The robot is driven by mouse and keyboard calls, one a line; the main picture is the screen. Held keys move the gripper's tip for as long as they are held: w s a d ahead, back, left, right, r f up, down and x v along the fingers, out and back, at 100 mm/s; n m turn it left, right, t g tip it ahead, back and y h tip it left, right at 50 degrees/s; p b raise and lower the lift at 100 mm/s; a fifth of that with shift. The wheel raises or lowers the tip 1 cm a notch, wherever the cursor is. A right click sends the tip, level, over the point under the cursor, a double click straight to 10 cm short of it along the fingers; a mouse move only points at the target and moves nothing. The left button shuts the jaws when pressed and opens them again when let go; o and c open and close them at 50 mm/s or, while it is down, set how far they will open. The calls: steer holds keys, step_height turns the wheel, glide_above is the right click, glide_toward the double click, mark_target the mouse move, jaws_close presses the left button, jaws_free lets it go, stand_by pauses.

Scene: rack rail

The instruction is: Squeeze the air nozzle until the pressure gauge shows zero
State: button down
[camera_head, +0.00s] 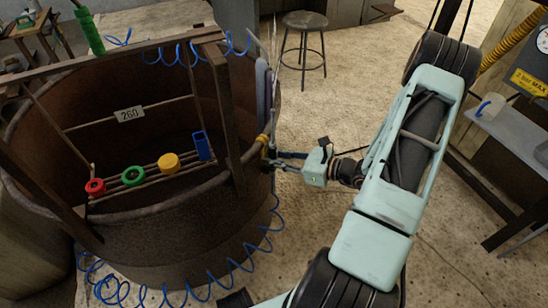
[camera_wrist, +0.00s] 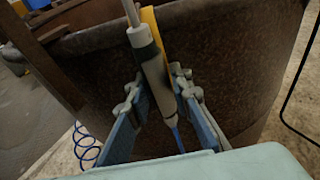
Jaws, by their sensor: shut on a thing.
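The air nozzle (camera_wrist: 154,70) is a pale grey tube with a dark band and a blue hose at its lower end. It stands nearly upright, slightly tilted, at the outer side of a rusty drum in the wrist view. My gripper (camera_wrist: 158,84) is shut on it, with a finger on each side. In the head view my gripper (camera_head: 276,160) is at the drum's right rim and largely covers the nozzle. The pressure gauge (camera_head: 543,40) is a white dial cut off by the right edge of the head view. Its reading is too small to tell.
The rusty drum (camera_head: 150,235) holds a rack with red (camera_head: 95,187), green (camera_head: 133,175), yellow (camera_head: 168,162) and blue (camera_head: 202,146) pieces. A coiled blue hose (camera_head: 240,268) runs around its base. A yellow strap (camera_wrist: 153,25) is behind the nozzle. A stool (camera_head: 305,22) stands behind on open floor.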

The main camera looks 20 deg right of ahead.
mark_target(277, 149)
stand_by(0.3)
steer(key=shift+r+p, duration=1.55)
steer(key=shift+r, duration=0.5)
steer(key=s+d, duration=0.5)
steer(key=s, duration=0.1)
steer(key=shift+d, duration=0.2)
